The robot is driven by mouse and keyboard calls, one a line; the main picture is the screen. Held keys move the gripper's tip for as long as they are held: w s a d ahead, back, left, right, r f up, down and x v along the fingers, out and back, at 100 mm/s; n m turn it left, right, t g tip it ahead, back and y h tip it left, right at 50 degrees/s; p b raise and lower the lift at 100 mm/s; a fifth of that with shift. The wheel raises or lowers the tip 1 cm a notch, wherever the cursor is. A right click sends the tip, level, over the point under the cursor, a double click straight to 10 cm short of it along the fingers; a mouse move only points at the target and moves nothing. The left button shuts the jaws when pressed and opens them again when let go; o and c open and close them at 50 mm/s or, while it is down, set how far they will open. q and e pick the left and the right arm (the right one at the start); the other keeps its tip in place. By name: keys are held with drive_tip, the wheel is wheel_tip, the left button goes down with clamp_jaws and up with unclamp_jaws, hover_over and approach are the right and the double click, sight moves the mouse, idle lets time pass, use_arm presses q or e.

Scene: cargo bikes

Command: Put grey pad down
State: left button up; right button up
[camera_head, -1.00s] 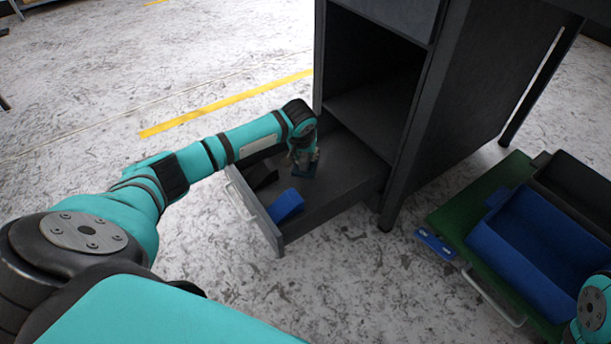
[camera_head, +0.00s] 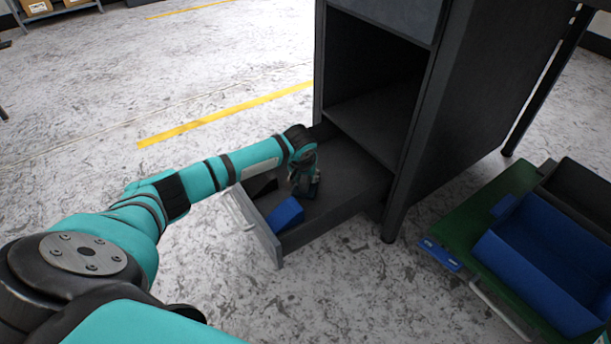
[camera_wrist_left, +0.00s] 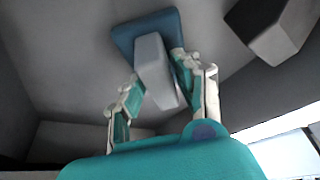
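The grey pad (camera_wrist_left: 155,68) is a pale grey block on a flat blue plate (camera_wrist_left: 128,34), seen in the left wrist view. My left gripper (camera_wrist_left: 158,82) has one finger on each side of the grey block, and the fingers appear to touch it. In the head view my left gripper (camera_head: 305,186) reaches down into the open drawer (camera_head: 345,195), close to the drawer floor. My right gripper is out of view.
The dark cabinet (camera_head: 455,110) rises behind. A green board (camera_head: 470,215) with a blue bin (camera_head: 540,255) is at the right.

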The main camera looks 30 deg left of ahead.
use_arm(q)
drive_tip(key=shift+o, duration=1.3)
drive_tip(key=shift+r, duration=0.1)
